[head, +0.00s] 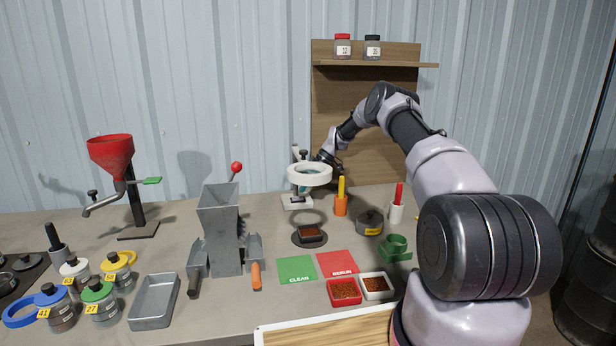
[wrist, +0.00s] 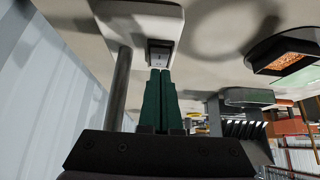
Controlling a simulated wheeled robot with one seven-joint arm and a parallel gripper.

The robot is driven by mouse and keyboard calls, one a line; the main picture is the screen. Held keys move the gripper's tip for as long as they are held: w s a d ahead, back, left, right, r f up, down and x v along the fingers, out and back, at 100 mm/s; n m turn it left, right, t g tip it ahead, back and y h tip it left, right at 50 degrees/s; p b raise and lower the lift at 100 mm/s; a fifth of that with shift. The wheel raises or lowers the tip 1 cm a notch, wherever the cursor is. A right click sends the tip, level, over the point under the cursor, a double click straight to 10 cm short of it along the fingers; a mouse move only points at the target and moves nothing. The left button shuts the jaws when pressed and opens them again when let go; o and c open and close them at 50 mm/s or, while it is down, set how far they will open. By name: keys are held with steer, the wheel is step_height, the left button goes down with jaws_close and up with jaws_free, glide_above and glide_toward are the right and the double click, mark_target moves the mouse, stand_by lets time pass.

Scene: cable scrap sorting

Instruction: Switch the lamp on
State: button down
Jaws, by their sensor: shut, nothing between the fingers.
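The lamp (head: 309,174) is a white ring magnifier on a stand at the back middle of the bench. Its pale base (head: 297,202) sits on the bench. In the wrist view the lamp's base (wrist: 118,22) carries a dark-framed rocker switch (wrist: 160,53), with the grey post beside it. My gripper (wrist: 160,72) is shut and empty; its green fingertips point at the switch and lie at its near edge. I cannot tell whether they touch it. In the head view the fingers are mostly hidden behind the lamp ring. I cannot tell whether the lamp is lit.
Under the lamp a small dish of granules (head: 310,234) stands on a dark round plate. An orange holder (head: 341,205) and a lidded pot (head: 369,222) stand to the right. A grey hopper machine (head: 222,228) stands to the left. The wooden back panel (head: 345,110) rises behind my arm.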

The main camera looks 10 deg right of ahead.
mark_target(307, 201)
steer(key=shift+f, duration=0.85)
steer(key=shift+d, duration=0.1)
steer(key=shift+d+f+y, duration=0.3)
steer(key=shift+f+y, duration=0.3)
steer(key=shift+a+r, duration=0.15)
steer(key=shift+a, duration=0.1)
steer(key=shift+d+r, duration=0.1)
steer(key=shift+r, duration=0.7)
